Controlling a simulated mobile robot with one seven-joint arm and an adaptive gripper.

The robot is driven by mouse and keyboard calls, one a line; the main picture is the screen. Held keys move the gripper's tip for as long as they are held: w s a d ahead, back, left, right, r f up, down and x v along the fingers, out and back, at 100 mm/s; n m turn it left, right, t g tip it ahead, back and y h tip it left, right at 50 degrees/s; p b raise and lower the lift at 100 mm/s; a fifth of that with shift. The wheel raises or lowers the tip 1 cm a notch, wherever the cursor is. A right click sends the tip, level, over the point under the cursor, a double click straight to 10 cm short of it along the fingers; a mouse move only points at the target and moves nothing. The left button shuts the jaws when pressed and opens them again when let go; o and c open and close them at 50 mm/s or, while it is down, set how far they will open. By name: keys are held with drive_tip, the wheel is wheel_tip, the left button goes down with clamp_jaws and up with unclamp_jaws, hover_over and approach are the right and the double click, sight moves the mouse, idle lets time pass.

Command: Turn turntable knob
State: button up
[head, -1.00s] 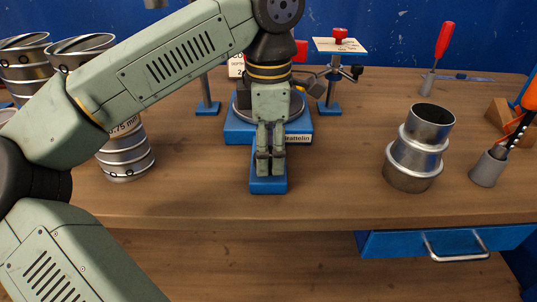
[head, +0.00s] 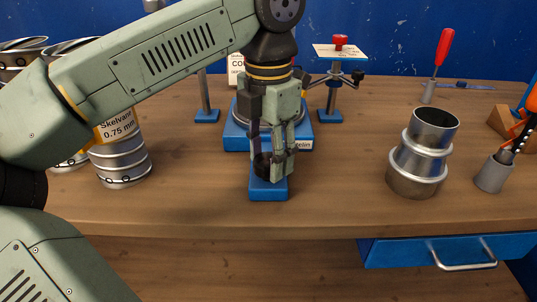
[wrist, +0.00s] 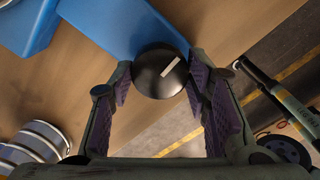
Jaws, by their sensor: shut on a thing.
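The turntable knob is round and black with a white pointer line, clear in the wrist view (wrist: 150,76). There the line slants toward the upper right. The knob sits on a blue block (head: 268,193) at the front of the turntable's blue base (head: 235,138). My gripper (head: 270,170) points straight down at the knob in the head view. In the wrist view my gripper's pads (wrist: 160,82) lie on both sides of the knob, shut on it. In the head view the fingers hide most of the knob. My gripper also hides much of the turntable.
A stepped metal duct piece (head: 420,155) stands to the right, beside a grey holder (head: 494,173) with a tool. Ribbed metal ducts (head: 122,160) stand at the left. A stand with a red knob (head: 340,42) is behind. The wood right of the turntable is clear.

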sight(269, 160)
idle(0.4)
drive_tip(key=o, duration=1.2)
drive_tip(key=shift+c, duration=0.2)
wheel_tip(269, 160, up, 8)
drive_tip(key=shift+f, duration=0.25)
